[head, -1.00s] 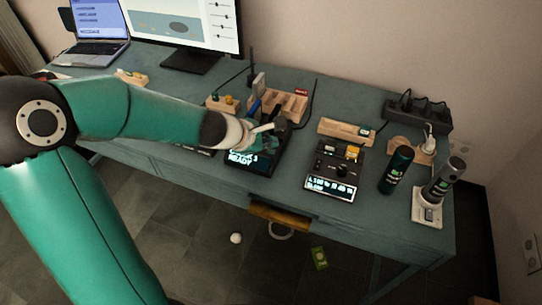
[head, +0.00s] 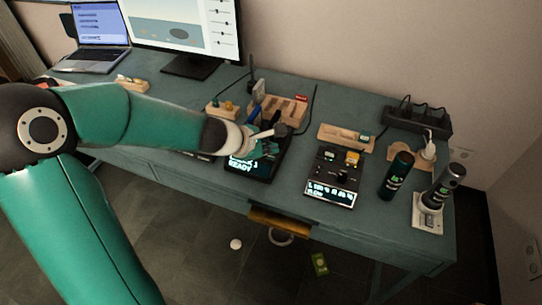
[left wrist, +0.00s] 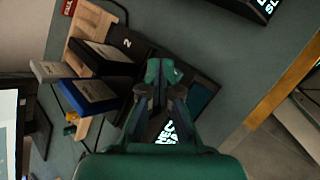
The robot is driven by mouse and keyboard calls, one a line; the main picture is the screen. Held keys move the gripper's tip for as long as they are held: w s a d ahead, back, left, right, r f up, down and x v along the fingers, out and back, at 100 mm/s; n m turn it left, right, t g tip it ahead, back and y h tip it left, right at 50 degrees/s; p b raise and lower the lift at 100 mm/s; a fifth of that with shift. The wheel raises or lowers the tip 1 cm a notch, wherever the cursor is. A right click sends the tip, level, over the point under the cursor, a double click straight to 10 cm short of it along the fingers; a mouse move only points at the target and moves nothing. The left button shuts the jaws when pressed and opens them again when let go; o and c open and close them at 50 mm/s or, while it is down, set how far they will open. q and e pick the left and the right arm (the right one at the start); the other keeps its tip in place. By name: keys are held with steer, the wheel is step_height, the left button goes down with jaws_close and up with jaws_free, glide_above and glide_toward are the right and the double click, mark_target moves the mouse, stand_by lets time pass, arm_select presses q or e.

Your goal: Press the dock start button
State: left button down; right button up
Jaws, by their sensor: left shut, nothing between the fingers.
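The black dock (head: 262,172) sits near the front edge of the table, its lit screen (head: 243,164) reading READY. My left gripper (head: 268,143) is over the dock, shut and empty, and covers part of it. In the left wrist view the shut green fingertips (left wrist: 161,72) point at the dark dock body. Part of the lit dock text (left wrist: 166,133) shows between the finger links. I cannot make out the start button, and I cannot tell whether the fingertips touch the dock. My right gripper is not in view.
A wooden rack (head: 292,106) stands behind the dock, with a blue drive (left wrist: 88,94) and a grey drive (left wrist: 52,71) near the fingers. A control box (head: 333,175) with a lit display is to the right. A dark green cylinder (head: 397,174) stands farther right.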

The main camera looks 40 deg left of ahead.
mark_target(270, 158)
arm_select(q)
steer(key=shift+f, duration=0.1)
stand_by(0.3)
steer(key=shift+f+b, duration=0.25)
steer(key=shift+b, duration=0.15)
steer(key=shift+f+b, duration=0.4)
stand_by(0.5)
steer(key=shift+r, duration=0.15)
steer(key=shift+r+p, duration=0.65)
steer(key=shift+p, duration=0.15)
step_height(270, 158, up, 5)
steer(key=p, duration=0.5)
